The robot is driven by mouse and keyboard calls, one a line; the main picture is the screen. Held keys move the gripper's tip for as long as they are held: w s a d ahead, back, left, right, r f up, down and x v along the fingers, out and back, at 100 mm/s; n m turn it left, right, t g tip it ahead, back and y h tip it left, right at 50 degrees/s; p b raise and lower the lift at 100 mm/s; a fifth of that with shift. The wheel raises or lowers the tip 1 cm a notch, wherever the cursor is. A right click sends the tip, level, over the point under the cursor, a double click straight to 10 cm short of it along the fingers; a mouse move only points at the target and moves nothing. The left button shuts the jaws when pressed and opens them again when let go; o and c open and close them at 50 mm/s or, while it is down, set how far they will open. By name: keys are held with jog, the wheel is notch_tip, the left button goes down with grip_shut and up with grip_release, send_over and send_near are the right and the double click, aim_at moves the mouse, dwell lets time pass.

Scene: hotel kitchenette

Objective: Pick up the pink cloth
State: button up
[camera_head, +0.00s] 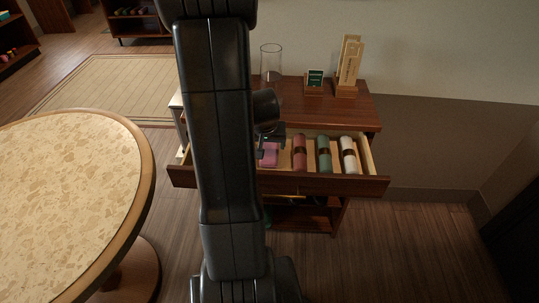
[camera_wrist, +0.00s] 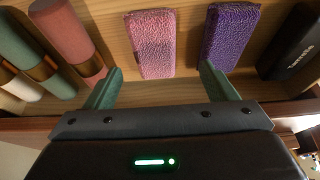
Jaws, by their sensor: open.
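The pink cloth (camera_wrist: 151,44) is a folded, textured block lying in the open drawer, and it also shows in the head view (camera_head: 269,154). My gripper (camera_wrist: 160,75) is open, its two green-grey fingers spread apart over the drawer. The pink cloth lies between and beyond the fingertips in the wrist view, nearer the left finger, and nothing is held. A purple folded cloth (camera_wrist: 229,34) lies to its right, near the right finger. In the head view my arm hides the drawer's left part, and the fingers (camera_head: 271,140) show only partly.
Rolled cloths in rose (camera_head: 300,154), green (camera_head: 324,154) and white (camera_head: 348,154) lie in the drawer (camera_head: 330,184). A black box (camera_wrist: 293,42) lies right of the purple cloth. A glass cylinder (camera_head: 271,62) and wooden holder (camera_head: 349,65) stand on the cabinet. A round table (camera_head: 75,190) is at left.

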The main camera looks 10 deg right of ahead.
aim_at(269, 151)
jog(key=x, duration=0.5)
jog(key=shift+s+d+b, duration=0.2)
jog(key=shift+d+b, duration=0.1)
jog(key=shift+d, duration=0.05)
jog(key=shift+w+f, duration=0.25)
jog(key=shift+f, duration=0.15)
jog(key=shift+c, duration=0.5)
jog(key=c, duration=1)
jog(key=shift+c, duration=0.2)
